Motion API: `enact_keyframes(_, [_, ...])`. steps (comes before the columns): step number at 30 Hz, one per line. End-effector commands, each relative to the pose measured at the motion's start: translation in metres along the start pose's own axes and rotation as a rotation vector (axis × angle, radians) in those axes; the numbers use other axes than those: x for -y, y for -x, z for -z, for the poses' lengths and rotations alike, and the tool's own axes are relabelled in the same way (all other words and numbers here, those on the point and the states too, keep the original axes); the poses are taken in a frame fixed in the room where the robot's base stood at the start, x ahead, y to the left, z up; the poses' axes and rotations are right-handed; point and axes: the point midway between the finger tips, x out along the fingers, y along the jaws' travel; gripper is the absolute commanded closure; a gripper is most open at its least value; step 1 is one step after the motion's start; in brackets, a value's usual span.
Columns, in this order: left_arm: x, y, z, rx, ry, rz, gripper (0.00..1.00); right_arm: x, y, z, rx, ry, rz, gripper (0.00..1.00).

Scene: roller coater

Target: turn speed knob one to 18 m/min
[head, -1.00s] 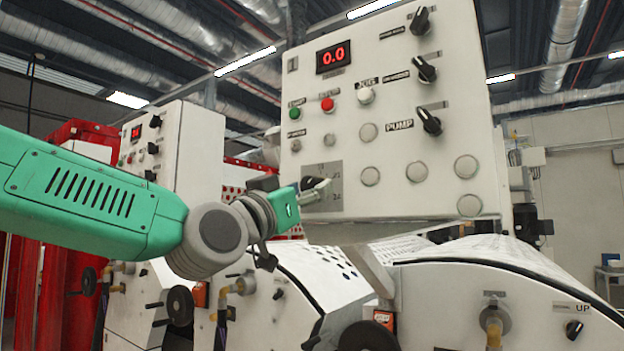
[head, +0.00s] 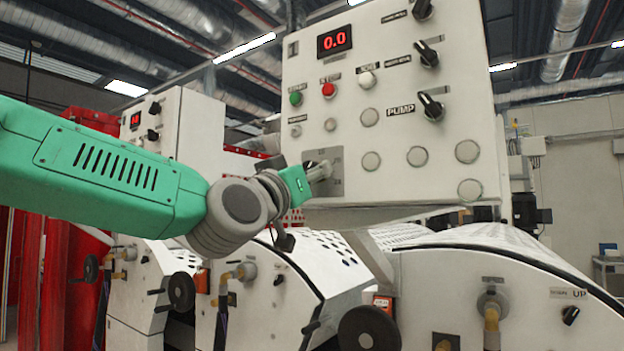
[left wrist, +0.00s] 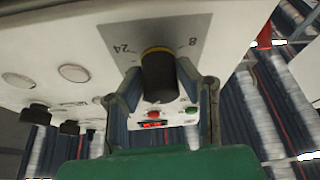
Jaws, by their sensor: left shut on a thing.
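The speed knob is a dark knob with a yellow ring (left wrist: 159,75) on a grey scale plate in the left wrist view. The numbers 24 and 8 show on either side of it. My left gripper (left wrist: 162,88) has a finger on each side of the knob and is shut on it. In the head view the left gripper (head: 318,172) is at the grey plate (head: 336,168), low on the left of the white control panel (head: 450,75), and mostly hides the knob. The red display (head: 334,40) above reads 0.0. My right gripper is not in view.
A green button (head: 295,98), a red button (head: 328,90) and a white button (head: 367,80) sit above the knob. Black switches (head: 431,107) run down the panel's right side. A second panel (head: 200,130) stands behind my left arm. White machine housings lie below.

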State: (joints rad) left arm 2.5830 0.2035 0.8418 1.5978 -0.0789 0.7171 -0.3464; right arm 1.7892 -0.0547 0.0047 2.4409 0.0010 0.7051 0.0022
Motion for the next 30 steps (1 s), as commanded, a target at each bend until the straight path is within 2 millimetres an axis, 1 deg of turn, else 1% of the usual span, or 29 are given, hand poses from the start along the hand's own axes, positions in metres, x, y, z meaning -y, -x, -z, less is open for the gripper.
enact_keyframes(1, [-0.0002,0.0006,-0.0008,-0.002,0.044,0.019,1.00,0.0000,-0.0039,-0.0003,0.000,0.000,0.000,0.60])
enact_keyframes(6, [0.0006,-0.0001,0.0000,-0.002,0.159,0.068,1.00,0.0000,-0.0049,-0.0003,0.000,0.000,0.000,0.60])
enact_keyframes(15, [0.0008,-0.0005,0.0006,-0.002,0.172,0.072,1.00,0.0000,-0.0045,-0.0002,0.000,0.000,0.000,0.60])
enact_keyframes(16, [0.0008,-0.0005,0.0006,-0.003,0.172,0.072,0.64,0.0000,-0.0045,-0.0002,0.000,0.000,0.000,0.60])
enact_keyframes(17, [0.0008,-0.0005,0.0006,-0.003,0.172,0.072,0.53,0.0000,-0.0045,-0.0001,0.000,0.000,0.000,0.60])
enact_keyframes(18, [0.0008,-0.0005,0.0006,-0.002,0.171,0.072,0.51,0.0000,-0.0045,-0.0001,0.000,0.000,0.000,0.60])
enact_keyframes(26, [0.0002,0.0002,0.0007,-0.002,0.170,0.071,0.51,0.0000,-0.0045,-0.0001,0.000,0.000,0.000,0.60])
enact_keyframes(30, [-0.0002,0.0068,0.0011,-0.002,0.170,0.071,0.51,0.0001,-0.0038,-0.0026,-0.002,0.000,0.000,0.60])
